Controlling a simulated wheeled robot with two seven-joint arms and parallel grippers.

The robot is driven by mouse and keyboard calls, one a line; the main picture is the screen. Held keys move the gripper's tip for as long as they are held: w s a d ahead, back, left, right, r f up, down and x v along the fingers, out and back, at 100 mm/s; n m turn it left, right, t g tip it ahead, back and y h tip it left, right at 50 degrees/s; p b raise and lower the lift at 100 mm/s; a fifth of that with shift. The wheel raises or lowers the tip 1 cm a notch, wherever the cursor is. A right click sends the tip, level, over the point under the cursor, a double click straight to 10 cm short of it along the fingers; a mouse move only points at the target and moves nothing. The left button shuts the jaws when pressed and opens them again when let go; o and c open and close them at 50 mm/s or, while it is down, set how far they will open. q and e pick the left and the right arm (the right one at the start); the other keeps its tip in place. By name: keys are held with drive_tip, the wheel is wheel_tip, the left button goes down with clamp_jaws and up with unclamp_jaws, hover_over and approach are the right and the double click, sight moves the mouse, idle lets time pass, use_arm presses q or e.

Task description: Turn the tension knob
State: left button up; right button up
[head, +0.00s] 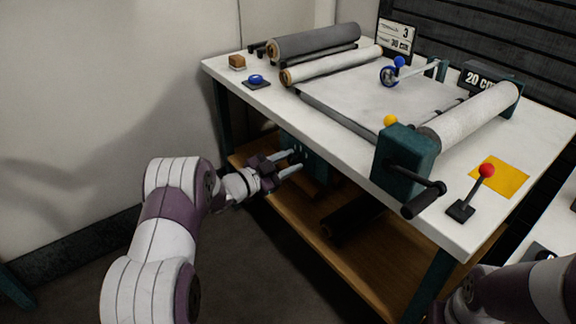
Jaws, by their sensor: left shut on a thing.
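A teal panel (312,162) is mounted below the tabletop, on the near left side of the work table (300,105). My left gripper (294,162) reaches in from the left under the table edge, with its two light fingertips at this panel. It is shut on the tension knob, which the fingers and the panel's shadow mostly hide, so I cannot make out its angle. A sign (396,38) at the back of the table shows a tension of 3 and 30 cm. My right arm shows only in part at the lower right, and its gripper is not in view.
The table carries grey rolls (315,40), a white roll (335,64), a teal crank box (405,160), a red-topped lever (485,172), a blue button (256,79) and a 20 cm display (480,78). A wooden shelf (335,258) lies below. Floor at left is clear.

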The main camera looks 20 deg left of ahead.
use_arm(q)
drive_tip(key=shift+f+m+b, duration=0.1)
drive_tip(key=shift+m+b, duration=0.45)
drive_tip(key=shift+m, duration=0.75)
drive_tip(key=o, duration=1)
drive_tip(key=shift+s, duration=0.15)
drive_tip(key=p+v, duration=0.2)
drive_tip(key=v, duration=1)
drive_tip(key=shift+s+a+p, duration=0.2)
drive_tip(key=shift+a+p, duration=0.05)
drive_tip(key=shift+p, duration=0.15)
